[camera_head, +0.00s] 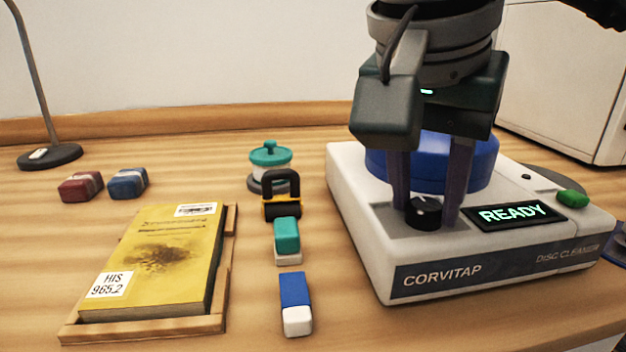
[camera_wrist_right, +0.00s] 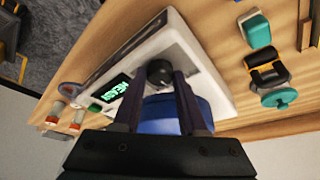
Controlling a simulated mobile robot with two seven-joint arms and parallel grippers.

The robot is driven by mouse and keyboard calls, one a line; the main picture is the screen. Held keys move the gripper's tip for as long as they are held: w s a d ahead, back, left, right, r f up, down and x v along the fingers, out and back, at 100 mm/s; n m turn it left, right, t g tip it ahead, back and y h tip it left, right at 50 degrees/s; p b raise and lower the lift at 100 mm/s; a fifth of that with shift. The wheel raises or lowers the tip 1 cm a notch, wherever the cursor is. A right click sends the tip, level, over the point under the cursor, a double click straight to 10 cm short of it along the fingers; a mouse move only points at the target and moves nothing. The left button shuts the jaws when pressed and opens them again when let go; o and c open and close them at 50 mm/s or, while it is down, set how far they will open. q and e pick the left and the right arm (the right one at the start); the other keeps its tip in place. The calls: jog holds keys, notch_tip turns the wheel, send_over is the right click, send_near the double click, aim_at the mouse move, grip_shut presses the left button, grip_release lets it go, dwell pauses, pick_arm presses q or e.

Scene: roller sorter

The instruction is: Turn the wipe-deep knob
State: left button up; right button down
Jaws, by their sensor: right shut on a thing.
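The black wipe-deep knob (camera_head: 424,211) stands on the top face of the white disc cleaner (camera_head: 350,205), left of its screen (camera_head: 514,215), which reads READY. My right gripper (camera_head: 430,212) comes down from above with one finger on each side of the knob, shut on it. The right wrist view also shows the knob (camera_wrist_right: 160,72) between the fingertips (camera_wrist_right: 163,78). Behind the fingers is the cleaner's round blue lid (camera_head: 480,165), partly hidden by the gripper. A green button (camera_head: 572,198) is at the cleaner's right. My left gripper is not in view.
A yellow book (camera_head: 155,260) lies on a wooden stand at the left. A blue-and-white block (camera_head: 295,303), a teal-and-white block (camera_head: 287,237), a black-and-yellow roller (camera_head: 281,196) and a teal-lidded jar (camera_head: 270,163) stand left of the cleaner. Red (camera_head: 80,187) and blue (camera_head: 128,184) blocks lie farther left.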

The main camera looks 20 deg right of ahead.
jog(key=shift+c, duration=2.3)
grip_release()
jog(key=p+v, duration=0.3)
jog(key=v, duration=0.7)
jog(key=shift+s+d, duration=0.1)
